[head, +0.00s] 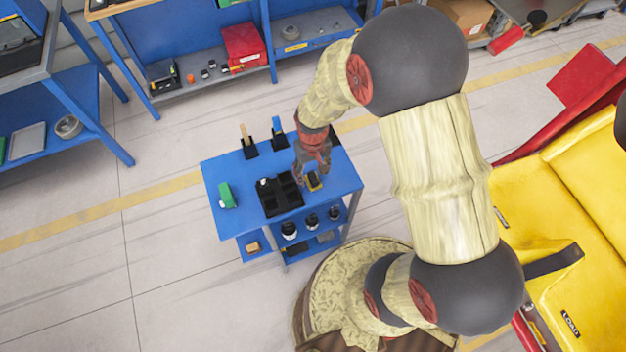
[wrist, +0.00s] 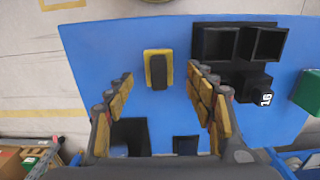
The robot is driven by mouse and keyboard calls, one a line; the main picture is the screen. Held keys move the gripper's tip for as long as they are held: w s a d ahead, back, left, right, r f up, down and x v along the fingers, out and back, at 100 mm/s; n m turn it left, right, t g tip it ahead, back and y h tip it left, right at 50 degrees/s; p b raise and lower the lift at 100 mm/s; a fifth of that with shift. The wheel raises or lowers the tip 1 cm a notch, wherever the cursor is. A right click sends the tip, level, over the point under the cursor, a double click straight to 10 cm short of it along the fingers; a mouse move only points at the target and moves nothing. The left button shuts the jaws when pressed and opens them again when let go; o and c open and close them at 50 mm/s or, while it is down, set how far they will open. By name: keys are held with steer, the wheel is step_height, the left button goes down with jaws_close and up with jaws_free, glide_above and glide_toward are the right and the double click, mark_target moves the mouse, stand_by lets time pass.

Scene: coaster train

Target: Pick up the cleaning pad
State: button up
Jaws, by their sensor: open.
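The cleaning pad, a small yellow block with a black grip on top (wrist: 158,70), lies flat on the blue table top (wrist: 100,60). In the head view the pad (head: 313,182) is near the table's right side, partly hidden by my gripper. My gripper (head: 312,170) is above the table, pointing down. In the wrist view its fingers (wrist: 160,78) are spread wide, with the pad showing between and just beyond the tips. Nothing is held, and the exact height above the pad is hard to tell.
A black compartment tray (head: 281,196) stands just left of the pad, with a black item labelled 16 (wrist: 263,98) in it. A green block (head: 227,196) lies at the left. Two black holders (head: 249,150) stand at the back. Dark containers (head: 289,231) sit on the lower shelf.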

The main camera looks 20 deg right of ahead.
mark_target(313, 177)
step_height(313, 177, down, 3)
steer(key=shift+w+f, duration=0.1)
steer(key=shift+f, duration=0.05)
steer(key=c, duration=0.4)
steer(key=c, duration=0.9)
